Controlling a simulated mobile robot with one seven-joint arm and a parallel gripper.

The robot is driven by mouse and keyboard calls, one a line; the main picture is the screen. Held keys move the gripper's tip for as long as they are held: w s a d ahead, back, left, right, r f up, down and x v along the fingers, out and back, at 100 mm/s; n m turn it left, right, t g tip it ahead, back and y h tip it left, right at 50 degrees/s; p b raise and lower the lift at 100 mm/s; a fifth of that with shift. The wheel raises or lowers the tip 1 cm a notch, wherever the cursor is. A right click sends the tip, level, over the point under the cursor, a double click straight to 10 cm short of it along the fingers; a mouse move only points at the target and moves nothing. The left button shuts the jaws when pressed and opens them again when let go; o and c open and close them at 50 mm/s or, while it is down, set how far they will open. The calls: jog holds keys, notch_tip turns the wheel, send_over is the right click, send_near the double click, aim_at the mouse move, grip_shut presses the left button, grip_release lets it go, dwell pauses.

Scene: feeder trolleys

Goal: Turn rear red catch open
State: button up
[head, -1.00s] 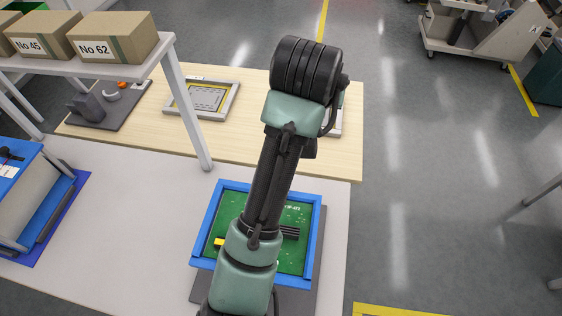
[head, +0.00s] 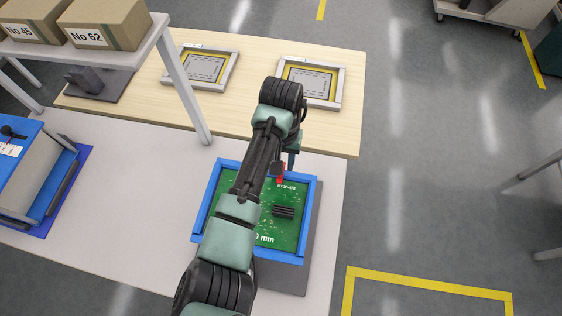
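A green circuit board (head: 262,222) sits in a blue frame (head: 310,225) on a dark grey base (head: 285,275) at the near end of the table. A small red catch (head: 281,180) shows at the rear edge of the frame. My arm reaches across the frame from below and bends over its rear side. My gripper (head: 280,167) points down at the red catch, close above or against it. The fingers are small and partly hidden by my arm, so contact and opening cannot be told. My arm also covers the frame's left middle part.
A black finned part (head: 283,211) stands on the board. Two grey frames with yellow borders, one left (head: 233,68) and one right (head: 338,98), lie on the wooden table behind. A shelf (head: 150,42) with cardboard boxes stands left. The pale tabletop (head: 130,180) left of the frame is clear.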

jog(key=shift+f, duration=1.4)
grip_shut()
